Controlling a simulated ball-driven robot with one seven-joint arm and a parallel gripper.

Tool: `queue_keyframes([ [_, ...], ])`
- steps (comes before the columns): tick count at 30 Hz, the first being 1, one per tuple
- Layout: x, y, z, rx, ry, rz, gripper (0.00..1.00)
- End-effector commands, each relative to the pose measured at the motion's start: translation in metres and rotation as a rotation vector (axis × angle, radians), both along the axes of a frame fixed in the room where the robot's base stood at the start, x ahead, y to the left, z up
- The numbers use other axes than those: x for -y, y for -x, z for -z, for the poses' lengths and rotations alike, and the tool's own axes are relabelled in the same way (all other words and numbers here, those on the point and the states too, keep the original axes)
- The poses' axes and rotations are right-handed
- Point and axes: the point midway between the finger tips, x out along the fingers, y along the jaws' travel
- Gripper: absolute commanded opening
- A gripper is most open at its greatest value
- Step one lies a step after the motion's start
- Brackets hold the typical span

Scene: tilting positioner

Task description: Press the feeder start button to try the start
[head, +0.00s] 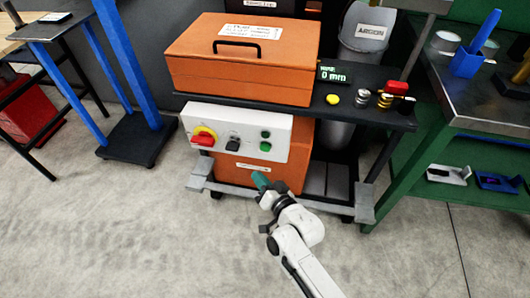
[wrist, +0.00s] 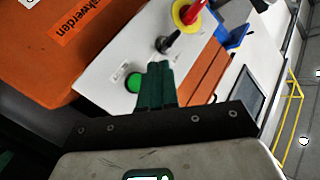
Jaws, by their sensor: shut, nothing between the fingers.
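A white control panel (head: 190,122) is on the front of the orange machine. My gripper (head: 262,180), with dark green fingers, is shut and empty, just below the panel in the head view. In the wrist view, the closed fingers (wrist: 157,82) appear beside one green button (wrist: 133,83). The other button is not visible there, perhaps behind the fingers. Contact cannot be told.
The panel also carries a black selector (head: 233,145) and a red knob (head: 202,139) on yellow. Above, a dark shelf (head: 358,113) holds an orange lidded box (head: 240,75), a small display (head: 333,75) and a yellow button (head: 333,99). A green bench (head: 400,165) stands right.

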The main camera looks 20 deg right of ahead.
Motion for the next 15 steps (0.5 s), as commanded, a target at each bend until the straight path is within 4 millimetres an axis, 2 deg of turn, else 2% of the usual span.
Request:
queue_keyframes([
  [2,0.004,-0.006,0.007,0.003,0.0,-0.001,0.0],
  [15,0.03,-0.041,0.005,0.003,0.0,-0.001,0.0],
])
